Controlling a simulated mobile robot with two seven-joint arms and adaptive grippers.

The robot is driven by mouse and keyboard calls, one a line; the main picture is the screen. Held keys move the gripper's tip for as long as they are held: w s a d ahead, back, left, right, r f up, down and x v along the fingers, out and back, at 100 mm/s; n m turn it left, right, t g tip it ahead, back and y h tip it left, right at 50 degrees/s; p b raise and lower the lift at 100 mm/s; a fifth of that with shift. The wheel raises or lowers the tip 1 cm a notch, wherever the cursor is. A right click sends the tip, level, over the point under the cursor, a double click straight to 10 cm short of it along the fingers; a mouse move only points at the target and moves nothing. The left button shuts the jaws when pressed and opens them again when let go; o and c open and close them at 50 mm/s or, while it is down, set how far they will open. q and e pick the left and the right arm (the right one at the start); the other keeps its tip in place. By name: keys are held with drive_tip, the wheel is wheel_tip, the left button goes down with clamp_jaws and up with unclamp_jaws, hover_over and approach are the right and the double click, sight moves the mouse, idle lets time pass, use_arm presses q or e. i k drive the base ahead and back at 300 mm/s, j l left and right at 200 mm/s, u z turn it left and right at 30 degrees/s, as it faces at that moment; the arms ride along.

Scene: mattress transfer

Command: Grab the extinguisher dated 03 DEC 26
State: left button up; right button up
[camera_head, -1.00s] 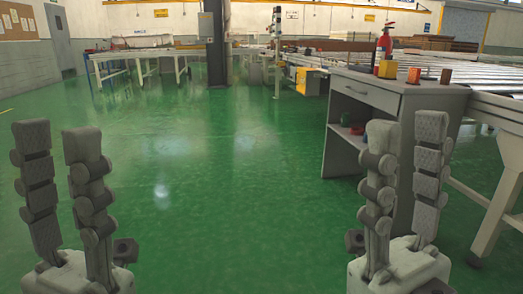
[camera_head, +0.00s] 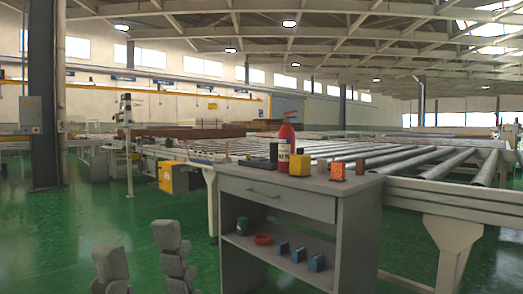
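A red extinguisher (camera_head: 287,134) with a dark label stands upright on top of a grey desk (camera_head: 268,182). Any date on its label is too small to read. The base of this gripper is cut off by the bottom edge. My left gripper is out of view.
The shelf holds a red ring (camera_head: 262,239) and blue blocks (camera_head: 299,255). A roller conveyor (camera_head: 450,192) runs behind. Green floor (camera_head: 60,240) is open at left.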

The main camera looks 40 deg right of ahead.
sight(287, 134)
drive_tip(key=i+z, duration=0.4)
drive_tip(key=i+j+z, duration=0.25)
drive_tip(key=z, duration=0.15)
drive_tip(key=i+j+z, duration=0.25)
drive_tip(key=z, duration=0.15)
drive_tip(key=i+j+z, duration=0.2)
drive_tip(key=z, duration=0.2)
drive_tip(key=i+j+z, duration=0.15)
drive_tip(key=j+z, duration=0.25)
drive_tip(key=i+j+z, duration=0.15)
drive_tip(key=z, duration=0.25)
drive_tip(key=k+j, duration=0.05)
drive_tip(key=j, duration=0.05)
